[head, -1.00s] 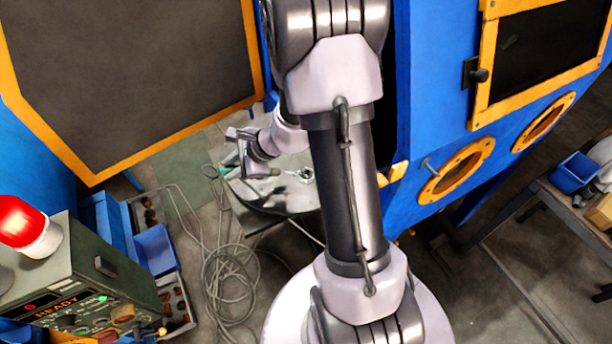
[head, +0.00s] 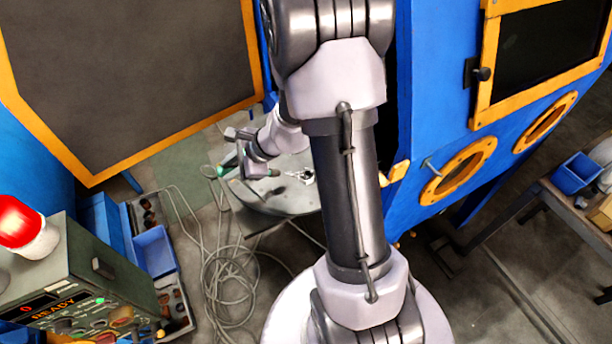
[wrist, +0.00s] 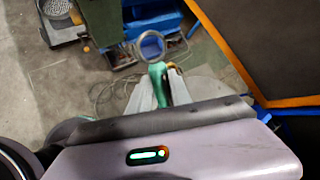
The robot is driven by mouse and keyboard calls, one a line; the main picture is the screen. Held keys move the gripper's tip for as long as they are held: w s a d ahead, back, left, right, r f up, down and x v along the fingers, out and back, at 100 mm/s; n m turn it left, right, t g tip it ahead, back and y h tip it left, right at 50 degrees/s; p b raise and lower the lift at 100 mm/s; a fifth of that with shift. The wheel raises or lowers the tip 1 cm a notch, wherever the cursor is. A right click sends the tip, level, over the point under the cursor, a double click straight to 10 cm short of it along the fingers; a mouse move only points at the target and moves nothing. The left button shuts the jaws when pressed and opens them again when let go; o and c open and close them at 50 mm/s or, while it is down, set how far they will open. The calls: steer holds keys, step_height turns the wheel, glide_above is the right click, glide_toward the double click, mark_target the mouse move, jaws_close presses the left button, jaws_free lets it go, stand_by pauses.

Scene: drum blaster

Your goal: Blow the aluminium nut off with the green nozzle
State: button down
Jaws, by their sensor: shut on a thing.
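My gripper (wrist: 160,88) is shut on the green nozzle (wrist: 157,72), whose green body shows between the two fingers in the wrist view. A grey ring (wrist: 138,56) shows just beyond the nozzle. In the head view my gripper (head: 240,168) is over the left edge of the round grey turntable (head: 262,198). A small bright metal piece (head: 305,176) lies on the turntable, to the right of my gripper. It may be the aluminium nut, but it is too small to be sure.
A blue cabinet with an open, orange-edged door (head: 130,80) stands around the turntable. A control box (head: 90,270) with a red lamp and blue bins (head: 155,248) stand at the left. A coiled hose (head: 230,270) lies on the floor.

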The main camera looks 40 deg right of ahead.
mark_target(221, 173)
stand_by(0.4)
steer(key=shift+w+a, duration=0.4)
steer(key=shift+w, duration=0.4)
steer(key=shift+b, duration=0.35)
steer(key=a+f+b, duration=0.1)
steer(key=a+b, duration=0.1)
steer(key=b, duration=0.3)
steer(key=shift+s+f+m+b, duration=0.1)
steer(key=shift+f+m+b, duration=0.05)
steer(key=shift+m+b, duration=0.2)
steer(key=shift+s+a+r+m+t+h+b, duration=0.3)
steer(key=shift+a+r+m+h+b, duration=0.35)
steer(key=shift+b, duration=0.95)
steer(key=shift+s+a+r+m+t+h+b, duration=0.2)
steer(key=shift+s+a+r+m+h+b, duration=0.45)
steer(key=shift+b, duration=0.95)
steer(key=shift+w+a+y, duration=0.15)
steer(key=shift+w+y, duration=0.15)
